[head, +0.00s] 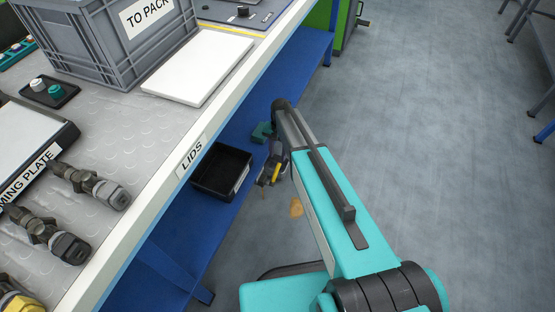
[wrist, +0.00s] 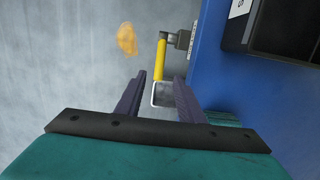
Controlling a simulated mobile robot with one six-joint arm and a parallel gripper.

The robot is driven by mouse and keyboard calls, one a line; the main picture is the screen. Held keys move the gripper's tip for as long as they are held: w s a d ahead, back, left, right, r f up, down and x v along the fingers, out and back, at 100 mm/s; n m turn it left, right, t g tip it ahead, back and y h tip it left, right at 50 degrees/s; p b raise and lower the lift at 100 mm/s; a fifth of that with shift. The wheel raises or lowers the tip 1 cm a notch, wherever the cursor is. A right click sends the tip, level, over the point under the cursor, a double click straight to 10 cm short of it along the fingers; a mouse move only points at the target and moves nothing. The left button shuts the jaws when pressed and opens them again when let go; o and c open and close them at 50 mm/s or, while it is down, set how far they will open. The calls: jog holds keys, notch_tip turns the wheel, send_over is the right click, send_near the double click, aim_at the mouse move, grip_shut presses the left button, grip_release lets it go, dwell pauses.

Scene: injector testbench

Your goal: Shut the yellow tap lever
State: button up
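The yellow tap lever (wrist: 161,55) shows in the wrist view as a straight bar pointing down the picture from a grey metal tap fitting (wrist: 181,39) beside the blue shelf edge. My gripper (wrist: 159,78) is open, its two dark fingers apart. The lever's near end appears between the fingertips in the picture; I cannot tell whether either finger touches it. A pale square-edged part (wrist: 164,96) shows between the fingers below the lever. In the head view, the tap area is small and partly hidden by my arm, beside the blue lower shelf.
An orange puddle (head: 297,207) lies on the grey floor and also shows in the wrist view (wrist: 127,39). A black bin (head: 222,172) sits on the blue lower shelf (head: 184,232), under the label LIDS. The workbench edge (head: 205,126) overhangs left.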

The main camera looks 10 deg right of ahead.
jog(key=shift+d+r, duration=0.1)
jog(key=shift+r, duration=0.85)
jog(key=shift+w, duration=0.1)
jog(key=shift+f, duration=0.1)
jog(key=c, duration=0.6)
jog(key=s+d+f+n, duration=0.1)
jog(key=s+f, duration=0.1)
jog(key=s, duration=0.4)
jog(key=s+f+n+g, duration=0.1)
jog(key=s+f, duration=0.2)
jog(key=s, duration=0.4)
jog(key=s+d+f, duration=0.1)
jog(key=s+f, duration=0.2)
jog(key=s, duration=0.3)
jog(key=shift+s+d+n+h, duration=0.15)
jog(key=shift+d+n+h, duration=0.15)
jog(key=shift+n, duration=0.1)
grip_shut()
jog(key=s+d+f+n+g, duration=0.1)
jog(key=s+n, duration=0.1)
jog(key=s, duration=0.9)
jog(key=s+d+f+n+g, duration=0.1)
jog(key=s+f, duration=0.1)
jog(key=s, duration=0.9)
jog(key=shift+s+n+h, duration=0.25)
jog(key=shift+n+h, duration=0.05)
jog(key=shift+n, duration=0.1)
